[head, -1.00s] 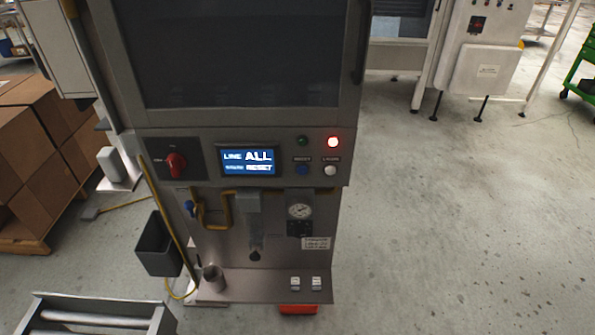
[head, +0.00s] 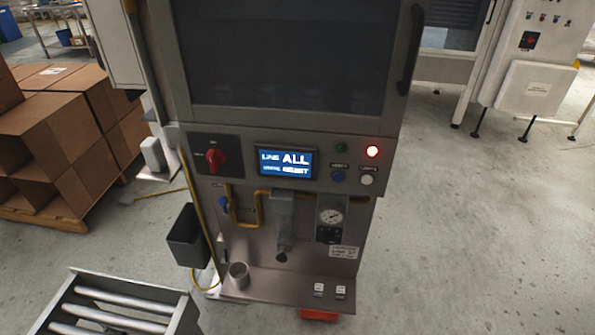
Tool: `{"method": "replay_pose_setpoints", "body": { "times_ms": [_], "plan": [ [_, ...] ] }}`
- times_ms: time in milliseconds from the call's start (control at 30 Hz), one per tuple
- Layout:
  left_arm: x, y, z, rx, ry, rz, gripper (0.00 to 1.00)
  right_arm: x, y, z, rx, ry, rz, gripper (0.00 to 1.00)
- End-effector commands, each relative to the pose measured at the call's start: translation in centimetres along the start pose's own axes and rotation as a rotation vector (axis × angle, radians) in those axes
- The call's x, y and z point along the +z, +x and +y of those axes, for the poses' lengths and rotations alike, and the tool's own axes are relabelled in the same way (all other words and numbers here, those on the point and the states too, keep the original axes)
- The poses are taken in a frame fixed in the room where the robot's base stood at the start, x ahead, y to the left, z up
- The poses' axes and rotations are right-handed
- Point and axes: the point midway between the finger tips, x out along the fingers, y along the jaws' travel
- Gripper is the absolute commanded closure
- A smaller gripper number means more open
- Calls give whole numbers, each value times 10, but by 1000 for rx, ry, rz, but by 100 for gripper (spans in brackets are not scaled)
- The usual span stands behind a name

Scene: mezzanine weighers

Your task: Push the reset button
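The machine's grey control panel (head: 230,171) faces me in the head view. A blue button (head: 337,176) sits right of the screen, under a small dark label too blurred to read for certain. A white button (head: 366,179) is beside it on the right. Above them are a dark green lamp (head: 341,147) and a lit red lamp (head: 372,151). The lit blue screen (head: 286,163) shows "LINE ALL" and a smaller line that seems to end in "RESET". A red rotary switch (head: 215,158) is at the panel's left. Neither of my grippers is in view.
A roller conveyor (head: 112,309) stands at the lower left, with a dark bin (head: 187,237) hanging behind it. Stacked cardboard boxes (head: 62,135) are at the left. A machine shelf (head: 265,288) juts out below the panel. The floor (head: 475,230) at the right is clear.

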Motion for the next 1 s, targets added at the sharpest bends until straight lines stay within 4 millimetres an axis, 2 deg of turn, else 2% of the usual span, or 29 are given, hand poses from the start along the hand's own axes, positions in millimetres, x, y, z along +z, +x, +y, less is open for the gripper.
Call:
{"method": "replay_pose_setpoints", "body": {
  "times_ms": [133,300,333,1000],
  "plan": [
    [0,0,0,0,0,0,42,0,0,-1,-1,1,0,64],
    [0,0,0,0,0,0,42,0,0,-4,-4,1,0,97],
    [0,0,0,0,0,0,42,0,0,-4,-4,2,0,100],
    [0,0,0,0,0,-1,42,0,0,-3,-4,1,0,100]
  ]
}}
